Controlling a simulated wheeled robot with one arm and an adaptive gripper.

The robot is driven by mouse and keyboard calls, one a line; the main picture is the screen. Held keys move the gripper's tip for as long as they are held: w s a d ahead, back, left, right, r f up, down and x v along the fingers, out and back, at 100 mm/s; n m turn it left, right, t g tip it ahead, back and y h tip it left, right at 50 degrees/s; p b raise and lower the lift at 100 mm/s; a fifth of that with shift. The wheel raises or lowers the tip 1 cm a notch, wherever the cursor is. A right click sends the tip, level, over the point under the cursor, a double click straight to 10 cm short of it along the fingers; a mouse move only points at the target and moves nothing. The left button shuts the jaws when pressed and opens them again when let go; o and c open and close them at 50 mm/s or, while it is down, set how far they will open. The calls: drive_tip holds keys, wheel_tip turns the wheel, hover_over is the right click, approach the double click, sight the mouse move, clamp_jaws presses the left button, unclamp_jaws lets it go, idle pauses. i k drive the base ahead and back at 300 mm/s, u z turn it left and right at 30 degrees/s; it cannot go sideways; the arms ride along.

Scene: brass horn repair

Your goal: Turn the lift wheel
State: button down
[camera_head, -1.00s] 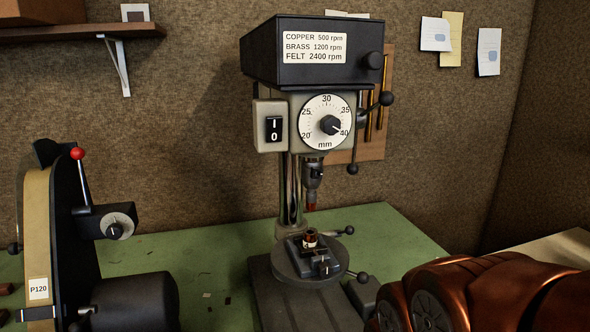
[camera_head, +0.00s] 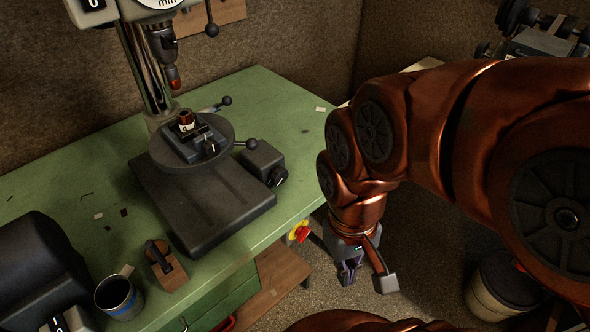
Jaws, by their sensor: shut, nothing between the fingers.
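No part is clearly recognisable as the lift wheel. The drill press has a round table (camera_head: 222,133) with a ball-ended lever (camera_head: 246,144) at its right side. A grey block (camera_head: 262,158) with a dark knob (camera_head: 277,176) sits beside the press base (camera_head: 205,205). Another ball-ended handle (camera_head: 211,29) hangs from the press head at the top, which is mostly cut off. My gripper (camera_head: 347,275) is shut and empty. It points down over the floor, off the bench's right end, apart from the press.
The green bench (camera_head: 290,115) also holds a mug (camera_head: 119,298), a wooden block with a dark fitting (camera_head: 165,268) and a dark machine at the left. A bucket (camera_head: 500,290) stands on the floor at right.

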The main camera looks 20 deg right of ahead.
sight(279, 175)
drive_tip(key=u, duration=0.6)
drive_tip(key=k, duration=0.65)
drive_tip(key=u, duration=0.3)
